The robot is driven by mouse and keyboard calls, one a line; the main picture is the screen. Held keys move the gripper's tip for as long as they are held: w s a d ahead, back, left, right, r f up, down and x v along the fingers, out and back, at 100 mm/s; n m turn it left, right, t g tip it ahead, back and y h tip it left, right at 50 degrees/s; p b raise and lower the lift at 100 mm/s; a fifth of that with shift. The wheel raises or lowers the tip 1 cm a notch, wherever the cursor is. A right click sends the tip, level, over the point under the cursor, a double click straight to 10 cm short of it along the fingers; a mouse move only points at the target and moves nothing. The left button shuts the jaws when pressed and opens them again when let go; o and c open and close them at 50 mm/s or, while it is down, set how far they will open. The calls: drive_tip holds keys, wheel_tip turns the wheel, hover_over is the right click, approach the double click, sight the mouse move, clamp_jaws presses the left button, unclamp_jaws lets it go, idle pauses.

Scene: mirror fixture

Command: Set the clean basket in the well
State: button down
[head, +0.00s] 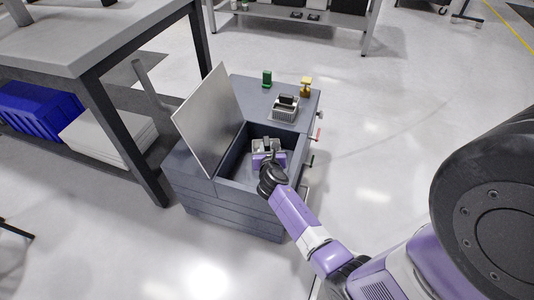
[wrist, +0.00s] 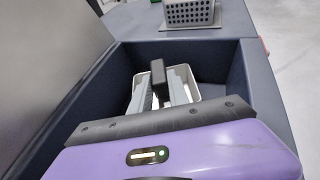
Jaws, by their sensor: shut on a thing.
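My gripper (head: 267,158) reaches down into the open well (head: 229,186) of the grey-blue cabinet. In the wrist view its two grey fingers (wrist: 160,86) are shut on the black handle (wrist: 158,69) of a pale basket (wrist: 211,84). The basket is inside the well walls, toward the far end; whether it touches the floor is hidden by my gripper. A second basket (head: 285,111), grey and perforated with a dark handle, stands on the cabinet top beyond the well; it also shows in the wrist view (wrist: 190,13). Which basket is clean cannot be told.
A raised lid panel (head: 208,120) stands along the well's left side. A green item (head: 267,78) and a yellow item (head: 306,87) stand on the cabinet top. A workbench (head: 85,40) is at left. The floor at right is clear.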

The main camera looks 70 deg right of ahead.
drive_tip(key=shift+f, duration=0.75)
drive_tip(key=shift+r, duration=0.1)
drive_tip(key=c, duration=1.3)
unclamp_jaws()
drive_tip(key=shift+o, duration=0.2)
drive_tip(key=shift+s+a+r, duration=0.1)
drive_tip(key=p+v, duration=0.4)
drive_tip(key=v, duration=0.7)
drive_tip(key=shift+s+a, duration=0.2)
drive_tip(key=shift+a, duration=0.1)
